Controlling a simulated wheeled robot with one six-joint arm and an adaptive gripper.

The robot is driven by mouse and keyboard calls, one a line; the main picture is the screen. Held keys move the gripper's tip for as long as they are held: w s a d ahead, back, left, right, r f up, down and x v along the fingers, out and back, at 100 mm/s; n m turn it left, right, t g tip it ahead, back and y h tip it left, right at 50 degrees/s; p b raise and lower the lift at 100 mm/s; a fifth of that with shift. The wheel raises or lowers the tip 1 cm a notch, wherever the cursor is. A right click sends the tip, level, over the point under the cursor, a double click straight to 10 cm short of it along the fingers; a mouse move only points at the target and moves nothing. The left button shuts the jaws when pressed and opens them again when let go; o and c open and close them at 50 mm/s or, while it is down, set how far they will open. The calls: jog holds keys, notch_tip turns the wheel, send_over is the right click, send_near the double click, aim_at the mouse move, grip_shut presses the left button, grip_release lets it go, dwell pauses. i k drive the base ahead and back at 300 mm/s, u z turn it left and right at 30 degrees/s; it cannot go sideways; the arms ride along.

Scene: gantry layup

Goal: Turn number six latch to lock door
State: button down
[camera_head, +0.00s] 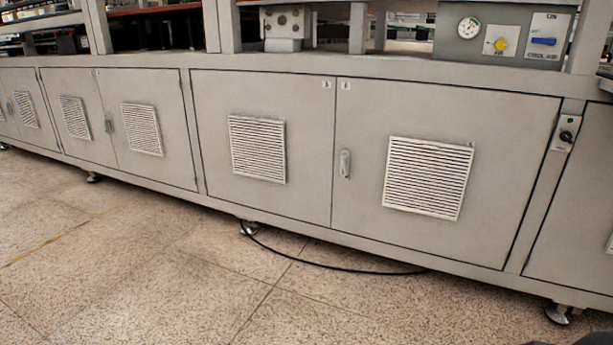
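The door with a small label that seems to read 6 (345,85) is the right-hand grey door (360,215) of the large cabinet pair. Its latch (345,163) is a small light-grey handle near the door's left edge, standing roughly upright. The door looks flush with the frame, and I cannot tell from the latch whether it is locked. A white louvred vent (428,178) is to the right of the latch. My gripper is not in view, and nothing touches the latch.
The neighbouring door (260,110) on the left looks closed. A black rotary switch (566,136) is on the post at right. A black cable (335,267) lies on the tiled floor below the doors. Cabinet feet (559,313) stand on the floor. The floor in front (130,260) is clear.

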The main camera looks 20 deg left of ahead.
aim_at(344, 156)
jog(key=u, duration=1.2)
jog(key=i, duration=1)
jog(key=z, duration=1.85)
